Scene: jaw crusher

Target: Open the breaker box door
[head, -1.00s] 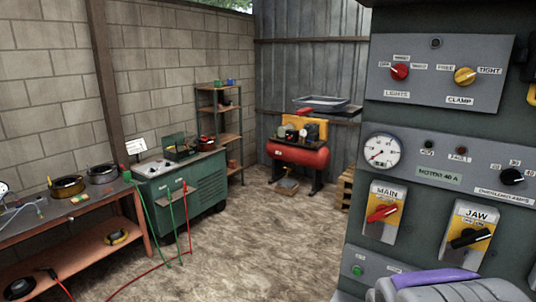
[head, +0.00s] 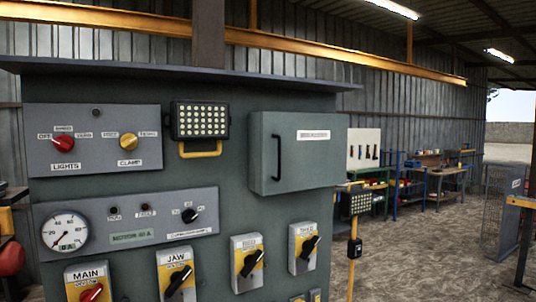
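The breaker box (head: 297,152) is a grey-green metal box on the upper right of the control panel in the head view. Its door (head: 310,165) is shut flat against the box. A dark vertical bar handle (head: 277,157) sits near the door's left edge, and a white label (head: 313,135) is at its upper right. The label is too small to read surely. My gripper is not in view, and nothing touches the door or handle.
The control panel (head: 225,220) carries a lights and clamp plate (head: 92,139), a gauge (head: 64,232), a work lamp (head: 200,120) and several rotary switches below the box. A lamp post (head: 354,235) stands to the right. Open dirt floor (head: 425,255) lies beyond, with workbenches behind.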

